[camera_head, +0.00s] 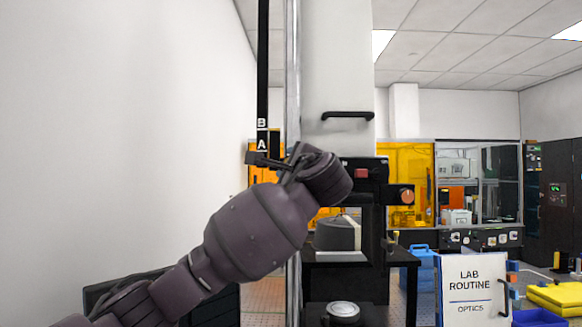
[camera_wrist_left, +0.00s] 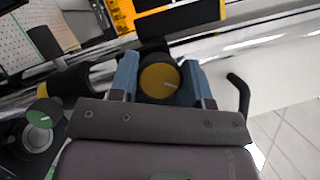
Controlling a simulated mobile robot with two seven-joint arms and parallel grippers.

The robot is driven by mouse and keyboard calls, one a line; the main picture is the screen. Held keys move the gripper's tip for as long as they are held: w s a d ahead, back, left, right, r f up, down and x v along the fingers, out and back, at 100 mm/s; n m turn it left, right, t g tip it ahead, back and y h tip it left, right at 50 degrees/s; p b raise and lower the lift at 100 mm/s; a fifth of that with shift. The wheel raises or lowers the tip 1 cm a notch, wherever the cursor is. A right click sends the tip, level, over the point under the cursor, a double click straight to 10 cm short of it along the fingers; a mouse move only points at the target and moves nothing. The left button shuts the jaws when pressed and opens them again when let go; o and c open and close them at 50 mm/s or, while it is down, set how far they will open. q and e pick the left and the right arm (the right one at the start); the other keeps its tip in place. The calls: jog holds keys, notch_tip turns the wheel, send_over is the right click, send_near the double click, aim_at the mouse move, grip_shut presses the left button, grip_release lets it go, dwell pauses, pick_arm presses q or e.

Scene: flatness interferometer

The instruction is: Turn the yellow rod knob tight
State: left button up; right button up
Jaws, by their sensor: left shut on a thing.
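The yellow rod knob (camera_wrist_left: 159,80) has a round yellow face with a pale pointer line. In the left wrist view it sits between the two blue fingers of my left gripper (camera_wrist_left: 159,84), which is shut on it from both sides. In the head view my left gripper (camera_head: 290,162) is at the upright metal rod (camera_head: 293,60), just below the labels A and B. I cannot make out the yellow knob there, as the wrist and fingers are in the way. My right gripper is in neither view.
A green-faced knob (camera_wrist_left: 40,118) stands left of the gripper in the wrist view. A black bent handle (camera_wrist_left: 240,95) is close on the right. In the head view a white housing with a black handle (camera_head: 348,115) rises right of the rod. A LAB ROUTINE sign (camera_head: 473,285) stands lower right.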

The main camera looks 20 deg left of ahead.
pick_arm(q)
jog(key=shift+n+g, duration=0.3)
jog(key=shift+n, duration=0.7)
jog(key=shift+n+g+h, duration=0.3)
jog(key=shift+n+g, duration=0.1)
jog(key=shift+n, duration=0.5)
jog(key=shift+n+p, duration=0.4)
jog(key=shift+n, duration=0.5)
jog(key=shift+n+g+h, duration=0.4)
jog(key=shift+n, duration=0.2)
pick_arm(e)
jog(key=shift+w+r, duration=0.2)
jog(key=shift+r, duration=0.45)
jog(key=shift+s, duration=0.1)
pick_arm(q)
jog(key=o, duration=0.9)
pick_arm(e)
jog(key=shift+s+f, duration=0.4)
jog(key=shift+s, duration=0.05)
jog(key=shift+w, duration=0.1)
